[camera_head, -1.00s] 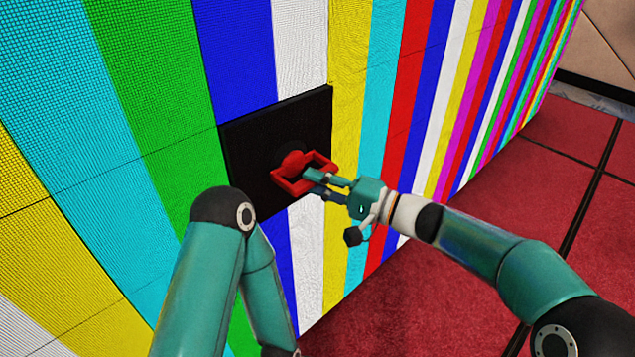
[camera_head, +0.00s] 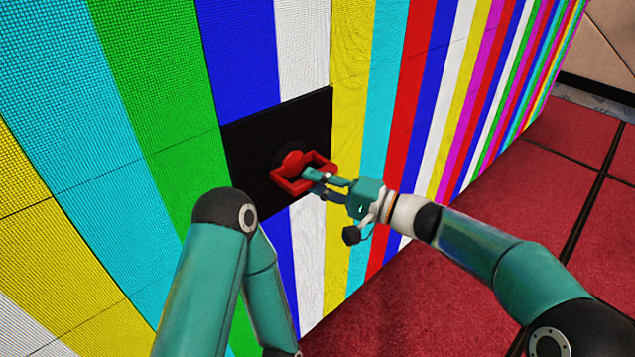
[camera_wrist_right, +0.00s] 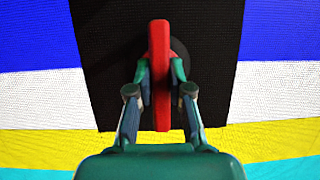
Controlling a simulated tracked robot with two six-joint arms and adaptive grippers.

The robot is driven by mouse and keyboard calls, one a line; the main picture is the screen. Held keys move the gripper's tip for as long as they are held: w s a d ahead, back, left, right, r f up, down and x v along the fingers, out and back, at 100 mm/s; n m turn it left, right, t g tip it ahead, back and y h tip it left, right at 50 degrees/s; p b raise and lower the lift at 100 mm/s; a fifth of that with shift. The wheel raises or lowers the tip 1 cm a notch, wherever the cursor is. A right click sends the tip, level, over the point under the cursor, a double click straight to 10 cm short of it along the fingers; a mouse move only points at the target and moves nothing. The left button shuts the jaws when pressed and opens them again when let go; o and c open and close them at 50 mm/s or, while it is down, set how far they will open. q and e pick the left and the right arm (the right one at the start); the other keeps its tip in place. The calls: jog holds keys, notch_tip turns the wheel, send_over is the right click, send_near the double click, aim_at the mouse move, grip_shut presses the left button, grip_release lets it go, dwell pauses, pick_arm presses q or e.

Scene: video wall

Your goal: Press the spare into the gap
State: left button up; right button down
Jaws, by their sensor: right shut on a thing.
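A black square panel (camera_head: 250,160), which looks like the spare, sits against the striped video wall (camera_head: 345,100), where the gap would be. I cannot tell whether it is flush, and no opening shows around it. A red handle (camera_head: 318,159) with a dark round base is on its face. My right gripper (camera_head: 309,176) is shut on the handle. In the right wrist view, the fingers (camera_wrist_right: 160,85) pinch the upright red bar (camera_wrist_right: 159,40) from both sides, with the black panel (camera_wrist_right: 110,60) behind. My left gripper is out of view; only its arm shows.
My left arm is bent close to the wall, below and left of the panel. Red floor (camera_head: 440,290) lies to the right and is clear. A beige surface (camera_head: 605,40) stands at the far right.

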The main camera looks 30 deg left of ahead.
jog(key=shift+w+a+r, duration=0.15)
jog(key=shift+a+r, duration=0.05)
jog(key=shift+a, duration=0.25)
dwell(2.0)
jog(key=shift+b, duration=0.35)
dwell(0.4)
jog(key=shift+d, duration=0.15)
jog(key=shift+s+d+f+b, duration=0.1)
jog(key=shift+s+d+b, duration=0.3)
jog(key=shift+d+b, duration=0.5)
jog(key=shift+s+d+f+b, duration=0.15)
jog(key=shift+d+b, duration=0.15)
jog(key=shift+b, duration=0.25)
jog(key=d+b, duration=0.1)
jog(key=s+d+b, duration=0.1)
jog(key=d, duration=0.1)
jog(key=d+b, duration=0.1)
jog(key=b, duration=0.1)
jog(key=shift+s+d, duration=0.4)
